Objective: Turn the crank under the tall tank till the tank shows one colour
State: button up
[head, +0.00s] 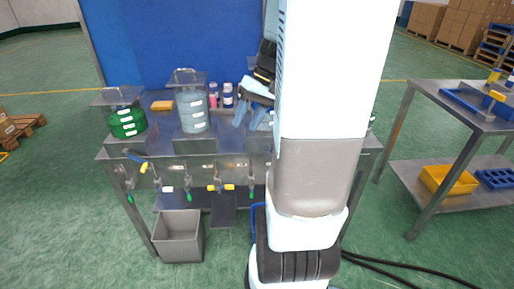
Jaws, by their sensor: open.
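A tall grey-blue tank (192,112) with white labels stands on the metal bench, left of my arm. It looks nearly even in colour, but faint bands are too small to tell. Below it, along the bench front, is a bar with a yellow and white grip (221,188); I cannot tell for sure that this is the crank. My gripper (253,118) is open, with pale blue fingers pointing down over the bench, right of the tall tank and apart from it. My arm hides the right part of the bench.
A shorter green tank (126,122) stands at the bench's left end. Small bottles (228,95) and an orange block (162,105) are behind. A grey bin (179,236) stands on the floor. A side table (460,112) is at right.

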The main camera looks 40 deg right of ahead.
jog(key=d+f+m+t+y, duration=0.4)
jog(key=d+f+y, duration=0.2)
jog(key=d+f, duration=0.85)
jog(key=s+d+f+m+t+h, duration=0.1)
jog(key=s+d+f+m+t, duration=0.1)
jog(key=s+d+f+t, duration=0.3)
jog(key=s+d+f+m+t+h, duration=0.1)
jog(key=s+d+f+m+t, duration=0.2)
jog(key=d+f, duration=0.4)
jog(key=shift+n+t, duration=0.4)
jog(key=shift+n, duration=0.2)
jog(key=x, duration=1.3)
jog(key=shift+w+r, duration=0.1)
jog(key=shift+r, duration=0.25)
jog(key=shift+c, duration=0.4)
jog(key=shift+d, duration=0.1)
grip_shut()
